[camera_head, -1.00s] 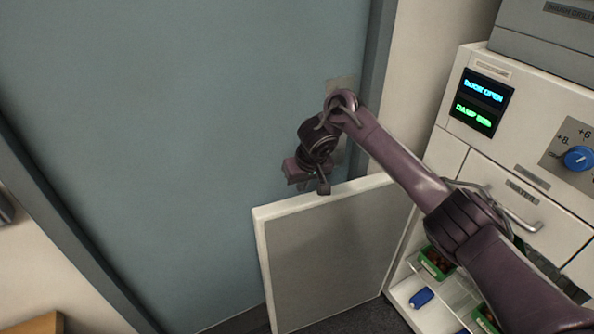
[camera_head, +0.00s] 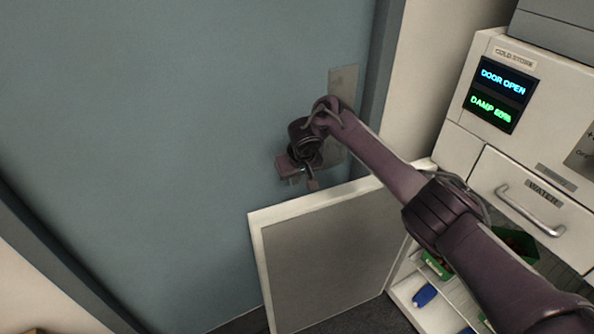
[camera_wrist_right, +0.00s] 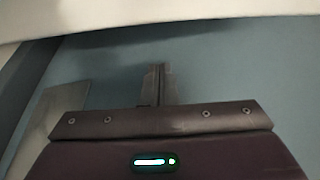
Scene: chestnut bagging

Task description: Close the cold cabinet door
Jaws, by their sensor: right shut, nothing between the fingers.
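The cold cabinet door (camera_head: 330,262), a grey panel in a white frame, stands wide open, swung out to the left of the white cold cabinet (camera_head: 462,150). The cabinet's display (camera_head: 497,93) reads "DOOR OPEN". My right gripper (camera_head: 312,184) is shut and empty, just above and beyond the door's top edge; I cannot tell whether it touches the door. In the right wrist view its closed fingers (camera_wrist_right: 157,84) point toward a blue-grey surface, with a pale band across the top. My left gripper is out of view.
A blue-grey room door (camera_head: 170,130) with a metal plate (camera_head: 342,82) fills the back left, behind my gripper. The cabinet's shelves hold green boxes (camera_head: 437,264) and a blue item (camera_head: 424,296). A drawer handle (camera_head: 530,212) sticks out above them.

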